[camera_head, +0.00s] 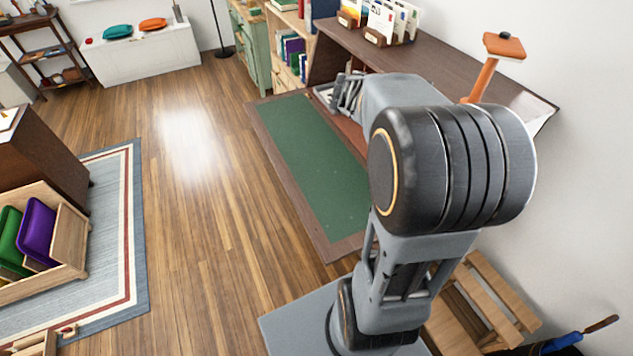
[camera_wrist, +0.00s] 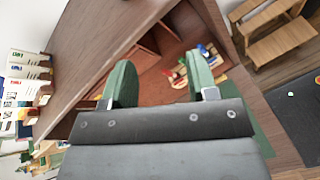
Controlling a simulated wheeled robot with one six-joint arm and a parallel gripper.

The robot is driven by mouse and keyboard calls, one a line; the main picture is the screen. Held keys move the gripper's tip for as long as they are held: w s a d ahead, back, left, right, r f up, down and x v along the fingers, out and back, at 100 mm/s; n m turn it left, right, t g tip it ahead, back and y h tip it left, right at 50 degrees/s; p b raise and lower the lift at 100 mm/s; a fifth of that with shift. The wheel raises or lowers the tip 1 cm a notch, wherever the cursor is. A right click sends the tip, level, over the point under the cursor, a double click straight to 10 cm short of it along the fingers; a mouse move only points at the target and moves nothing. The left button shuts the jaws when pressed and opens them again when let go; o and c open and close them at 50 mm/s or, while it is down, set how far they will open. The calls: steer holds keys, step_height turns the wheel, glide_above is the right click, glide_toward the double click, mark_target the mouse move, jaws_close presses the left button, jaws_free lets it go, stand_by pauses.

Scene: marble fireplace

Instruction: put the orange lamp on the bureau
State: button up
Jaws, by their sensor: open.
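The orange lamp (camera_head: 486,77) rises at the right of the head view, near the right end of the bureau's top. Its flat orange head and slanted stem show; its base is hidden behind my arm, so I cannot tell what it stands on. The bureau has a dark brown top (camera_head: 440,65) and a lowered flap with a green writing surface (camera_head: 315,165). My gripper (camera_head: 349,92) is above the flap, by the bureau's open front. In the wrist view my gripper (camera_wrist: 160,75) is open, with nothing between its green-padded fingers. The lamp is not seen there.
Letter holders (camera_head: 382,22) stand on the far end of the bureau's top. Small coloured items (camera_wrist: 205,55) lie inside the bureau. A wooden chair (camera_head: 480,300) is close at the lower right. The wooden floor (camera_head: 200,220) left of the flap is clear.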

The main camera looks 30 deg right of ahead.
steer(key=s+a+f+m+t+y, duration=0.1)
steer(key=a+f+m+t+y, duration=0.1)
steer(key=a, duration=0.7)
steer(key=s+a+f+m+t+y, duration=0.2)
steer(key=a+m+y, duration=0.3)
steer(key=a, duration=0.4)
steer(key=s+a+f+m+t+y, duration=0.1)
steer(key=a+y, duration=0.4)
steer(key=a, duration=0.5)
steer(key=s+f+m, duration=0.1)
steer(key=m, duration=0.1)
steer(key=shift+s+f+m+t+y, duration=0.25)
steer(key=shift+f+m+t+y, duration=0.15)
steer(key=shift+c, duration=0.3)
